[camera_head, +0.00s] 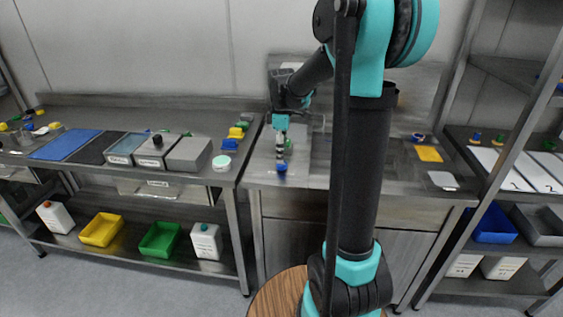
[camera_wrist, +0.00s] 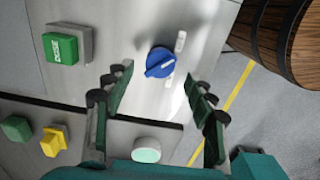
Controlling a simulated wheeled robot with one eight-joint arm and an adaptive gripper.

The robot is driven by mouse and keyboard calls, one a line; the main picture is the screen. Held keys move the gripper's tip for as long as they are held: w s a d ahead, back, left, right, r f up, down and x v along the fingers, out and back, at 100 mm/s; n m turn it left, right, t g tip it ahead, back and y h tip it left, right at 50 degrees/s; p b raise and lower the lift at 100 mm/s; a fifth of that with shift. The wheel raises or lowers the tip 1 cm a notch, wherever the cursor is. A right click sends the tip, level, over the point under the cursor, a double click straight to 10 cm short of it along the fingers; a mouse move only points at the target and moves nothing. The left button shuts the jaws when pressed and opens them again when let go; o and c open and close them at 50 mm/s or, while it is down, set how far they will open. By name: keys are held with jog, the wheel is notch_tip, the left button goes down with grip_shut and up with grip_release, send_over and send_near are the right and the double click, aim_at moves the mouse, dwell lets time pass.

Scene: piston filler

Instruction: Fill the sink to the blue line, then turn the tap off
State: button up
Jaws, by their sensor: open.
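A round blue knob (camera_wrist: 160,62) with a raised grip bar is on the steel counter, with pale marks beside it. In the head view the blue knob (camera_head: 282,169) is at the counter's front. My gripper (camera_head: 281,154) is above it, pointing down. In the wrist view my gripper (camera_wrist: 158,78) is open and empty, with the knob beyond and between its fingertips; I cannot tell whether they touch. The sink area of the counter is largely hidden behind my arm. No blue line, water or tap spout can be made out.
A green labelled button (camera_wrist: 62,48) on a grey base is left of the knob. The left bench (camera_head: 240,160) holds a pale green round piece (camera_head: 221,162) and grey boxes. A yellow square (camera_head: 429,153) lies at right, near a shelving rack.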

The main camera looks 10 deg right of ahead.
aim_at(282, 166)
jog(key=shift+f, duration=2.15)
jog(key=c, duration=1.2)
jog(key=shift+o, duration=0.2)
